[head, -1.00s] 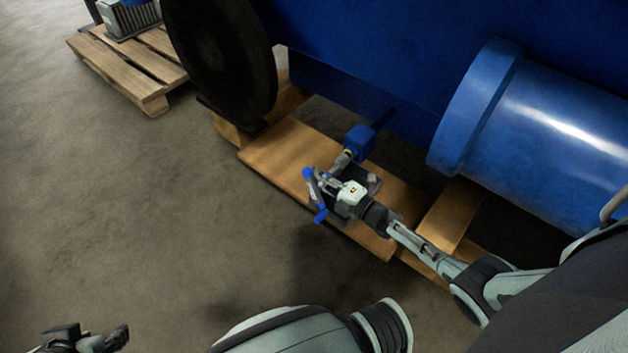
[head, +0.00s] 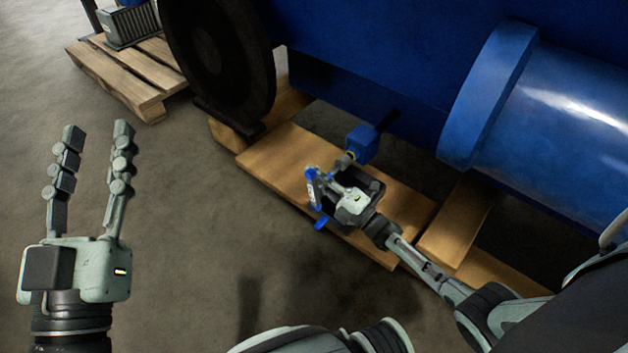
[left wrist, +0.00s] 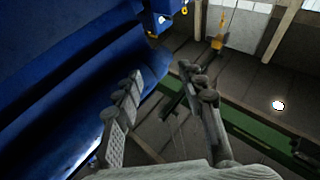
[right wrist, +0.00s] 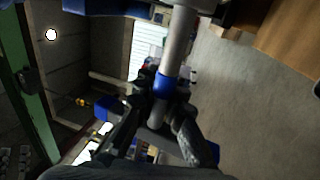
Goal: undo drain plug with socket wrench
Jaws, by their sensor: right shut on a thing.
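The socket wrench has a grey shaft (right wrist: 178,45) with a blue collar and a blue crossbar handle (head: 314,190). My right gripper (head: 328,184) is shut on the wrench near its handle; in the right wrist view its fingers (right wrist: 163,125) sit on both sides of the shaft. The wrench's far end points at a blue block (head: 362,143) low on the engine, with a yellow ring on its near face. The drain plug itself cannot be made out; the wrench end covers that spot. My left gripper (head: 98,134) is open and empty, raised at the left, well away from the engine.
The blue engine (head: 400,60) stands on a wooden pallet (head: 270,160); its large blue cylinder (head: 560,120) is at the right. A dark flywheel (head: 220,55) is left of the wrench. A second pallet (head: 120,75) stands at the back left. The floor (head: 200,220) between is clear.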

